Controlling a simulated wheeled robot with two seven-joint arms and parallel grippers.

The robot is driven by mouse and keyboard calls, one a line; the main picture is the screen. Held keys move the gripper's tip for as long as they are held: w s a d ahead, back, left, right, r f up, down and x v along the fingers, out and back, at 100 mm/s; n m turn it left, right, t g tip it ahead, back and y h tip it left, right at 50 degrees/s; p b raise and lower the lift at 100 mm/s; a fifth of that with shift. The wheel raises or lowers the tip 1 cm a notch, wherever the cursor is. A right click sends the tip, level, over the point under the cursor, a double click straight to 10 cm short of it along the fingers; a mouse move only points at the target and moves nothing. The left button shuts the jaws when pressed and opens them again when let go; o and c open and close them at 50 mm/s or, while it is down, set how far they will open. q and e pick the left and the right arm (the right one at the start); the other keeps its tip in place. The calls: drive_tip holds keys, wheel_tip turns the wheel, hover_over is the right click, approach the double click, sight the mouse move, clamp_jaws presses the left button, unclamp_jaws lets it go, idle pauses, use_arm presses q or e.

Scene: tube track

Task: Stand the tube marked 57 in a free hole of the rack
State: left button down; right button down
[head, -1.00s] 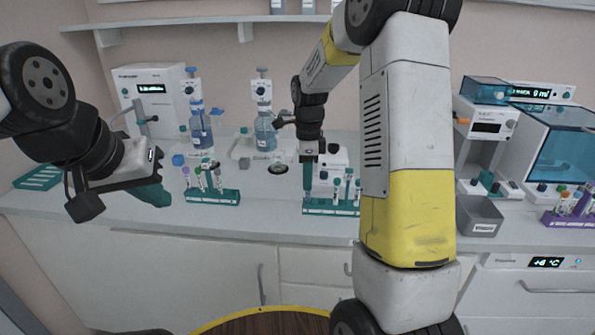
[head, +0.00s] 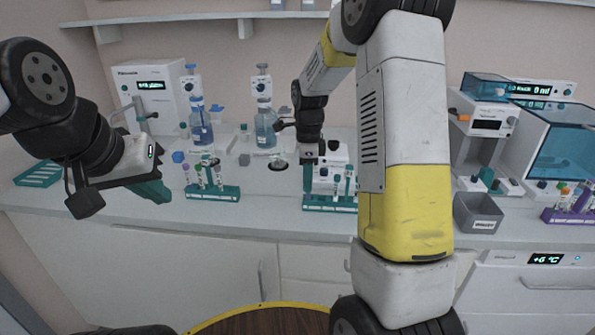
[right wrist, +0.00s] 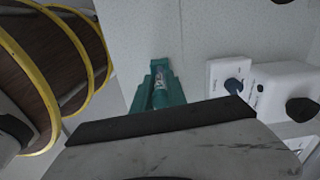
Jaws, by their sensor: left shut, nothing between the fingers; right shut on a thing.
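My right gripper (head: 308,188) points down at the left end of a teal rack (head: 342,207) on the bench. In the right wrist view its teal fingers (right wrist: 158,88) are shut on a tube (right wrist: 160,94) with a pale label; I cannot read its number. I cannot tell whether the tube's lower end is in the rack. Several capped tubes stand in the right part of this rack. Another teal rack (head: 215,195) with several tubes stands to the left. My left gripper (head: 152,190) is shut and empty, at the left above the bench's front.
A purple rack (head: 570,217) with tubes stands at the far right, beside a grey bin (head: 478,222). Blue bottles (head: 201,126) and a white instrument (head: 150,90) stand at the back left. My right arm hides the bench's middle right.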

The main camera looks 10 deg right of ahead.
drive_tip(key=shift+f, duration=0.15)
drive_tip(key=c, duration=1.3)
unclamp_jaws()
drive_tip(key=shift+o, duration=0.2)
drive_tip(key=shift+r, duration=3.95)
drive_tip(key=shift+c, duration=0.3)
